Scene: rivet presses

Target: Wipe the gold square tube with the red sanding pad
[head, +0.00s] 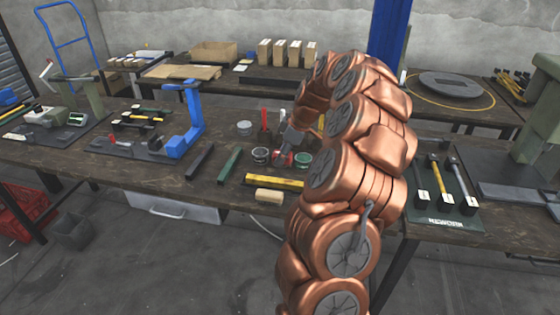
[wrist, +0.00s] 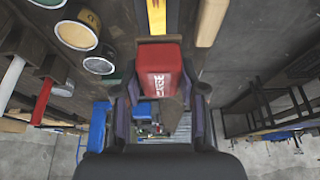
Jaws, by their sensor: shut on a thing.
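My gripper (wrist: 158,100) is shut on the red sanding pad (wrist: 158,72), a red block with pale lettering and a brownish edge. In the head view, a bit of the red pad (head: 279,158) shows at my gripper (head: 284,156), between two cans. The gold square tube (head: 268,181) looks like a yellow bar with dark markings, lying on the bench nearer the front edge than my gripper. In the wrist view, part of the tube (wrist: 157,18) shows beyond the pad, which hides the rest. I cannot tell whether pad and tube touch.
A tan block (head: 269,196) lies beside the tube at the bench's front edge. Cans (head: 260,156) (head: 303,159) stand close to my gripper. A green bar (head: 229,164) and a black bar (head: 201,161) lie left. A blue press frame (head: 188,120) stands further left.

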